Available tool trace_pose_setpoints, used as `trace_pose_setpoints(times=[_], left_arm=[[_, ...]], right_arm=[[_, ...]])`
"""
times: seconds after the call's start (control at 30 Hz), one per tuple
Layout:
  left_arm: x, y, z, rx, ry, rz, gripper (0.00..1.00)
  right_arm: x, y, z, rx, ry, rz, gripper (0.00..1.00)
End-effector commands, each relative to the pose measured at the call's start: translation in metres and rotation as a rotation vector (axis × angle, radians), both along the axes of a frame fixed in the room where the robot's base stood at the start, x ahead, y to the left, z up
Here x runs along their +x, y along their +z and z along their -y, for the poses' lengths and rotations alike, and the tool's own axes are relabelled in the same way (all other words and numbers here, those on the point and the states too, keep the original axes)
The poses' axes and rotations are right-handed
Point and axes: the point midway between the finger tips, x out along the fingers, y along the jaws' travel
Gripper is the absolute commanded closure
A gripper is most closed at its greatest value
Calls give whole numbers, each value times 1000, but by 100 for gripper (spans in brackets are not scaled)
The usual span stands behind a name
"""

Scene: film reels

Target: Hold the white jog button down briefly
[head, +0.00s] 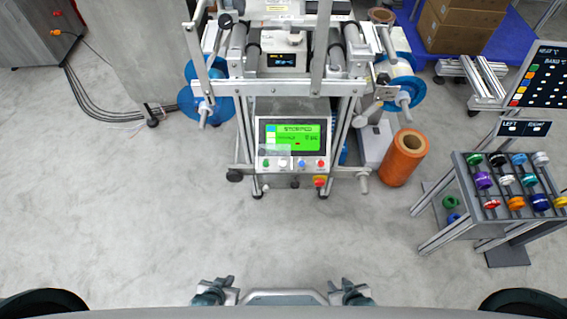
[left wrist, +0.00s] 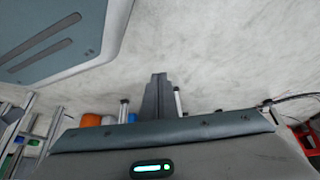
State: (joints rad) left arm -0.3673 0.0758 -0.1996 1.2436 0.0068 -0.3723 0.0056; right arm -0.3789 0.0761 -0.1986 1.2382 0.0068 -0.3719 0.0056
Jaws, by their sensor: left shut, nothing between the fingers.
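The white jog button (head: 283,163) sits in the button row on the sloped control panel of the machine, in the head view. A green button (head: 266,163) is to its left, a blue one (head: 301,163) and a red one (head: 321,163) to its right. A clear pane appears just above the green and white buttons. My left gripper (head: 215,291) is low in the head view, far from the panel. In the left wrist view its dark fingers (left wrist: 158,88) are together and empty. My right gripper (head: 351,292) is also low in the head view, its jaws unclear.
The panel's green screen (head: 291,135) reads STOPPED. A red emergency stop (head: 319,181) sits below the red button. An orange roll (head: 404,157) stands right of the machine. A rack of coloured spools (head: 508,183) stands further right. The floor before the machine is clear.

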Motion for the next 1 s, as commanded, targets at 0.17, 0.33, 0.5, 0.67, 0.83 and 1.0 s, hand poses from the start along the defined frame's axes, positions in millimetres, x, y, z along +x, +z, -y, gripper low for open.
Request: trace_pose_setpoints(times=[0.17,0.33,0.5,0.67,0.83,1.0], left_arm=[[3,1,0,0,1,5,100],[-2,-1,0,0,1,-2,100],[-12,-4,-1,1,1,-16,100],[-19,-7,-2,2,1,-26,100],[-19,-7,-2,2,1,-26,100],[-13,-4,-2,1,2,-18,100]], right_arm=[[1,1,0,1,0,3,69],[4,2,0,1,1,7,69],[8,3,0,1,0,11,69],[8,3,0,1,0,11,69],[8,3,0,1,0,11,69],[6,2,0,1,-1,8,69]])
